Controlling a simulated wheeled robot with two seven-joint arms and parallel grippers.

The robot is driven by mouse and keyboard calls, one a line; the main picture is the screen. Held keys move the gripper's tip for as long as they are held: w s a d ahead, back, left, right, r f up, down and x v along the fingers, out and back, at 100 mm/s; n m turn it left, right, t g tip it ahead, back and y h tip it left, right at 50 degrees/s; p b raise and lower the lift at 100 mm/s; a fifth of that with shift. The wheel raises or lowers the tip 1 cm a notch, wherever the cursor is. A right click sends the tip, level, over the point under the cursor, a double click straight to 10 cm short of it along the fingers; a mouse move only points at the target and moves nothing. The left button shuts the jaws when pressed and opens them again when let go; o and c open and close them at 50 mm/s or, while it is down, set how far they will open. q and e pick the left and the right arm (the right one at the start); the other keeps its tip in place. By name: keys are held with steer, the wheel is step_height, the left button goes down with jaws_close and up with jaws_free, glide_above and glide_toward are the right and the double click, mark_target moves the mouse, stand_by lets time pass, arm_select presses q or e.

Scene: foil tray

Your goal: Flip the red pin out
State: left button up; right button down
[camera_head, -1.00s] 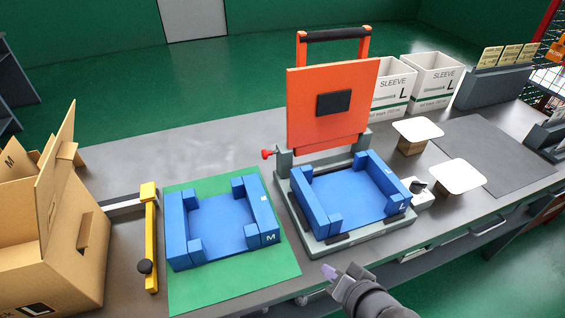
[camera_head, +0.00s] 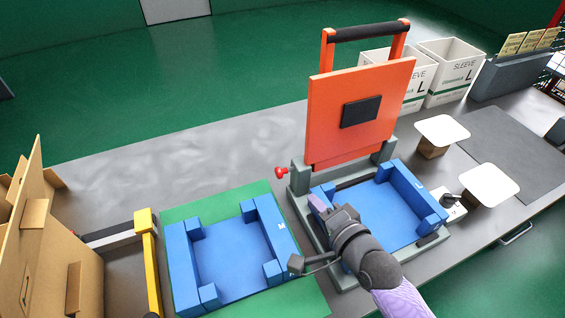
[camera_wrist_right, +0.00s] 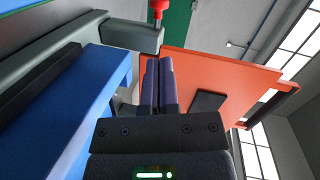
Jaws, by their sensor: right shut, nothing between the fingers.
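The red pin (camera_head: 281,171) sticks out to the left from the grey hinge post of the press, below the raised orange lid (camera_head: 345,134). In the right wrist view the red pin (camera_wrist_right: 157,8) shows at the top edge, beyond the fingertips and by the end of a grey block. My right gripper (camera_head: 316,203) is shut and empty, over the left part of the blue L nest (camera_head: 386,221). It is apart from the pin, toward the front right of it. In the right wrist view its two fingers (camera_wrist_right: 160,62) lie together. My left gripper is not in view.
A blue M nest (camera_head: 228,262) lies on a green mat (camera_head: 190,209) to the left. A yellow stop bar (camera_head: 150,262) and an open cardboard box (camera_head: 40,250) stand further left. White sleeve boxes (camera_head: 446,72) stand behind the press. The bench behind the mat is clear.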

mark_target(286, 171)
steer(key=b+x, duration=0.3)
steer(key=x, duration=0.5)
steer(key=shift+w+a+f, duration=0.15)
steer(key=shift+w+f, duration=0.1)
steer(key=shift+w, duration=0.05)
steer(key=shift+w+a, duration=0.1)
steer(key=shift+w, duration=0.15)
steer(key=shift+w+a, duration=0.1)
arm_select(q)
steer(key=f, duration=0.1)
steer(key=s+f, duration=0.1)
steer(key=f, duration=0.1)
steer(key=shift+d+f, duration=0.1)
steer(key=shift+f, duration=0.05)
